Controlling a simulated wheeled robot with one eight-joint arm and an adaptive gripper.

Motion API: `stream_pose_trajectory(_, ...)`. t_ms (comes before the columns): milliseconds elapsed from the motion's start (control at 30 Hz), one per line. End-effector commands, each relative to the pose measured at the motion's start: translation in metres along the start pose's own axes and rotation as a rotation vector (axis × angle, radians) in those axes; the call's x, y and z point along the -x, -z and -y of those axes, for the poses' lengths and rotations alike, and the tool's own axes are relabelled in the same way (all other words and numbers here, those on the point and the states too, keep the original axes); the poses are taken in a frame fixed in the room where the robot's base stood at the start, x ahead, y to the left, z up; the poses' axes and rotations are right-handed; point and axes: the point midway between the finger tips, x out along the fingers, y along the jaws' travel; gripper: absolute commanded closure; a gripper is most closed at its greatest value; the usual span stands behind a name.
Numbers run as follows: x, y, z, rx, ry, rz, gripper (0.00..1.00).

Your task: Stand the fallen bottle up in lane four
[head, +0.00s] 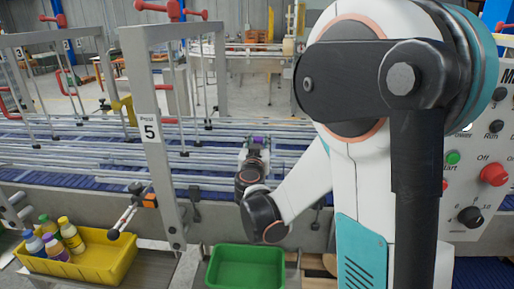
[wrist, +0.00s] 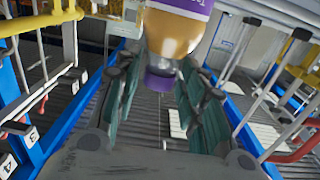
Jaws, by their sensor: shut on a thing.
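The bottle (wrist: 178,32) has tan contents, a purple label and a purple cap. In the wrist view it is at the top centre, its cap toward my wrist, between the green-padded fingers of my gripper (wrist: 160,84). My gripper is shut on it near the cap end; the far end of the bottle is out of frame. In the head view my gripper (head: 257,148) is over the conveyor lanes (head: 90,148), where a small purple patch of the bottle (head: 259,140) shows. Much of the bottle is hidden there by my arm, and its tilt is hard to tell.
Metal rails divide the conveyor lanes. A grey post marked 5 (head: 151,150) stands left of my arm. A yellow bin (head: 95,268) with several bottles is at the lower left, and an empty green bin (head: 245,268) is at the front. A control panel (head: 478,185) is at the right.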

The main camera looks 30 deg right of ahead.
Motion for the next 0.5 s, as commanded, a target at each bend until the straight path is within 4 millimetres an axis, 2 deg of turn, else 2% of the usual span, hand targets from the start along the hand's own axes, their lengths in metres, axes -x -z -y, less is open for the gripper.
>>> stream_pose_trajectory(67, -0.0005, -0.0086, 0.0001, 0.000, 0.000, 0.000, 0.91)
stream_pose_trajectory(367, -0.0002, -0.0100, -0.0001, 0.000, 0.000, 0.000, 0.91)
stream_pose_trajectory(400, -0.0002, -0.0108, -0.0001, 0.000, 0.000, 0.000, 0.60)
stream_pose_trajectory(500, -0.0002, -0.0099, 0.0000, 0.000, 0.000, 0.000, 0.42)
